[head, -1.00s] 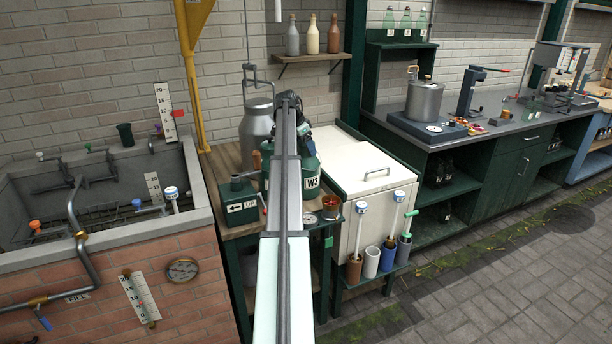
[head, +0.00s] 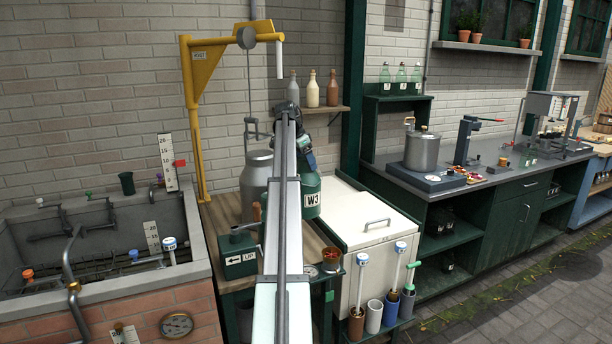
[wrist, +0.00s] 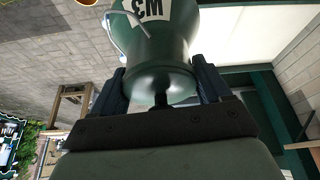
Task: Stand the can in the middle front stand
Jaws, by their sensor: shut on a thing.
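The can is a green can with a white W3 label (head: 311,200); it stands upright in the head view, partly hidden behind my arm. My gripper (head: 306,158) is at its top, and the wrist view shows both fingers closed on the can's green neck end (wrist: 160,72). The can appears raised above the wooden bench, but its base is hidden. I cannot pick out the middle front stand in these frames.
A grey metal churn (head: 257,180) under a yellow hoist (head: 196,90) is close left of the can. A green LIFT box (head: 239,256) sits in front on the bench. A white chest (head: 366,225) is to the right. A bottle shelf (head: 318,109) is behind.

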